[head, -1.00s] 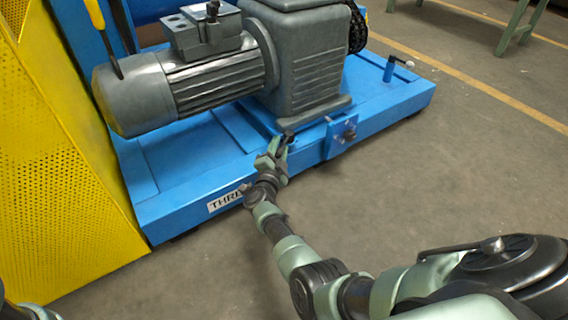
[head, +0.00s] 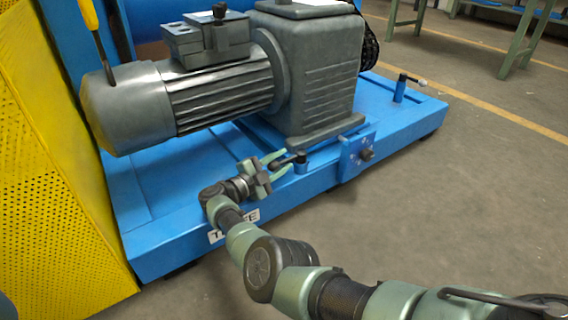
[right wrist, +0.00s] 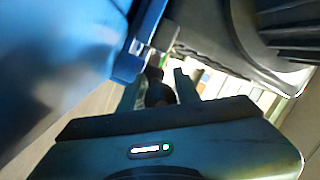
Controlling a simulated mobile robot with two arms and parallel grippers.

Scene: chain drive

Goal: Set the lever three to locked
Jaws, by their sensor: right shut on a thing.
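Lever three (head: 300,160) is a black-topped lever on a short blue post on the front part of the blue base, above a white label plate (head: 222,235) whose lettering is partly covered by my arm. My right gripper (head: 277,164) is to the left of the post, its green fingers shut around the lever's handle. The handle points left from the post, roughly along the base's front edge. In the right wrist view the dark handle (right wrist: 158,92) sits between the two fingers. My left gripper is not in view.
A grey motor and gearbox (head: 320,85) stand on the blue base (head: 165,240) just behind the lever. A small blue plate with a dark knob (head: 366,154) is to its right. Another lever (head: 402,85) stands farther right. A yellow perforated guard (head: 45,190) is at left. The floor in front is clear.

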